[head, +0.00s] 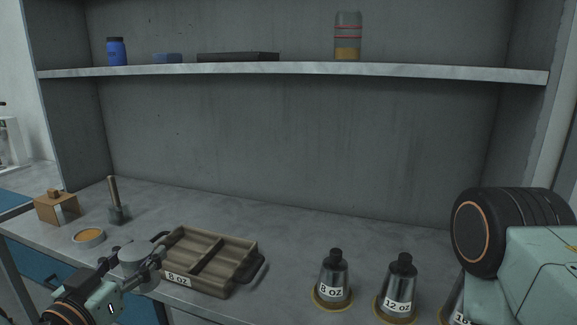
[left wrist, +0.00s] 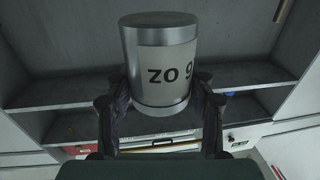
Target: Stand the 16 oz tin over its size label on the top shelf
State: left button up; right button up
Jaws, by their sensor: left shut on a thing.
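My left gripper (head: 146,268) is shut on a grey metal tin (head: 132,254) above the front of the counter, by the left end of the wooden tray. In the left wrist view the tin (left wrist: 160,62) sits between the two fingers (left wrist: 160,108). Its pale label shows inverted lettering that reads as part of "16 oz", with one side turned out of sight. The top shelf (head: 300,68) runs across the back, above the counter. I see no size label on it. My right gripper is not in view.
On the shelf are a blue bottle (head: 116,52), a small blue block (head: 167,58), a dark flat tray (head: 238,57) and a jar (head: 347,38). The counter holds a divided wooden tray (head: 246,246), a scoop (head: 118,210), a wooden box (head: 56,208) and labelled metal bottles (head: 334,277).

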pick_arm(q)
jog(key=s+d+f+m+g+h, duration=0.1)
jog(key=s+d+f+m+h, duration=0.2)
jog(key=s+d+f+h, duration=0.2)
jog(key=s+d+f, duration=0.3)
jog(key=f, duration=0.2)
jog(key=shift+s+f+g, duration=0.3)
jog(key=shift+s+g, duration=0.05)
jog(key=shift+g, duration=0.05)
